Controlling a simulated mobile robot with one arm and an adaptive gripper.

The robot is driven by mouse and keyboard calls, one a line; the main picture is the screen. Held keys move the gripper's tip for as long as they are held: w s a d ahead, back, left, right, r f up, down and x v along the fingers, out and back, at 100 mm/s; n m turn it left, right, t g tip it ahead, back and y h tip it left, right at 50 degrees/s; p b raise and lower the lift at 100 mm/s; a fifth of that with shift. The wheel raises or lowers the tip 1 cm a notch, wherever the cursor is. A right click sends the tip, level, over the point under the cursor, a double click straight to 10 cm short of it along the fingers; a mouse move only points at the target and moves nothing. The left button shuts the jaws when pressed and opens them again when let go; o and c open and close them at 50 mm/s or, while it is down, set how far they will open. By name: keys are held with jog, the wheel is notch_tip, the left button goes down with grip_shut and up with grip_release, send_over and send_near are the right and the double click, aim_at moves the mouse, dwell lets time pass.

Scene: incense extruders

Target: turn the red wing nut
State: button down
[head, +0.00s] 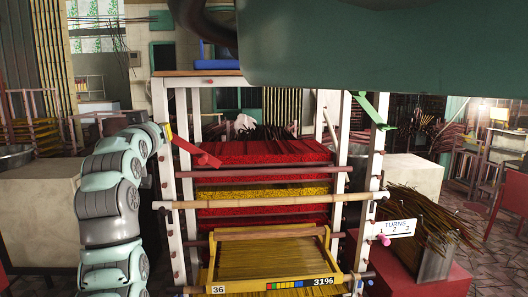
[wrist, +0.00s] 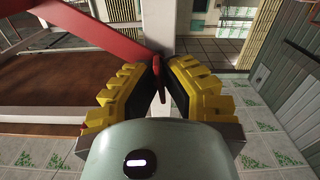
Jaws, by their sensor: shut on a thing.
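In the wrist view my gripper (wrist: 162,68) has its two yellow-padded fingers angled in toward each other, closed on the small red wing nut (wrist: 162,90). Part of the wing nut shows between the pads; the rest is hidden by them. In the head view my gripper (head: 168,131) is at the upper left post of the white rack (head: 171,215), beside a red slanted arm (head: 197,150). This red arm (wrist: 95,40) also crosses the upper left of the wrist view. The wing nut cannot be made out in the head view.
The rack holds red and yellow incense layers and a yellow-framed tray (head: 300,237) marked 36 and 31%. A turns sign (head: 396,228) with a pink pointer (head: 385,240) is on the right post. Pale blocks stand either side; dark sticks (head: 425,215) jut out at right.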

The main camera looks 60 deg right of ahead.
jog(key=shift+f, duration=0.1)
jog(key=c, duration=1.1)
grip_release()
jog(key=shift+o, duration=0.2)
jog(key=shift+a, duration=0.1)
jog(key=v, duration=0.7)
jog(key=shift+s+a, duration=0.1)
jog(key=shift+s, duration=0.05)
